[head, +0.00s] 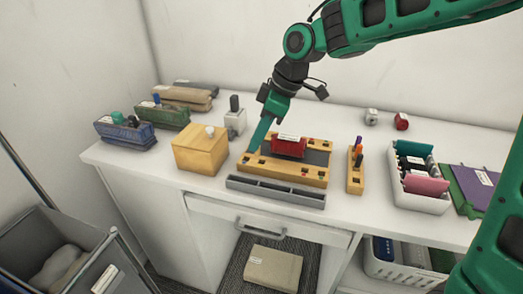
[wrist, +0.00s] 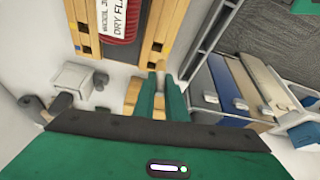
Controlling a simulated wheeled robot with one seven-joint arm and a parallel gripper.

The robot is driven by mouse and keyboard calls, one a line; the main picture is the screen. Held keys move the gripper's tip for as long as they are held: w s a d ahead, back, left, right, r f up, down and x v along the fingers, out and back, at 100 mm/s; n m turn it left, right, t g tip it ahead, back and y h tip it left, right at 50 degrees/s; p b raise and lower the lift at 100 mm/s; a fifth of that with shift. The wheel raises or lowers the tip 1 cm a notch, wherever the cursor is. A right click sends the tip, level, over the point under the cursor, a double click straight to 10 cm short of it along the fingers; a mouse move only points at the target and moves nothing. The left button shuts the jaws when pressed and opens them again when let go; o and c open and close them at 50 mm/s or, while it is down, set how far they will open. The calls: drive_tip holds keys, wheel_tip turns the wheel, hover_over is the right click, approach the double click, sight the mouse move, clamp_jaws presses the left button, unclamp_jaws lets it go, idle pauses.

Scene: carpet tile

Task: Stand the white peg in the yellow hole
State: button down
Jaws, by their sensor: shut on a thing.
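My gripper (head: 251,150) points down at the left end of the orange board (head: 283,178), which carries a red block (head: 289,146) with a white label. In the wrist view the two green fingers (wrist: 162,78) are shut with a small pale piece (wrist: 160,82) between their tips. It appears to be the white peg, mostly hidden by the fingers. The orange board (wrist: 165,30) also shows beyond the tips in the wrist view. Small coloured marks sit along its front edge. The yellow hole is not clearly visible, and I cannot tell whether the peg touches the board.
A yellow box (head: 198,155) with a white knob stands left of the board. A grey tray (head: 275,190) lies in front. An orange stand (head: 355,178) with several pegs is to the right, beside a white basket (head: 420,190). A white block (head: 235,124) stands behind.

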sight(256, 161)
drive_tip(key=shift+w+d+f, duration=0.55)
drive_tip(key=shift+f, duration=1.9)
drive_tip(key=shift+f, duration=0.1)
drive_tip(key=c, duration=2.1)
unclamp_jaws()
drive_tip(key=v, duration=1.2)
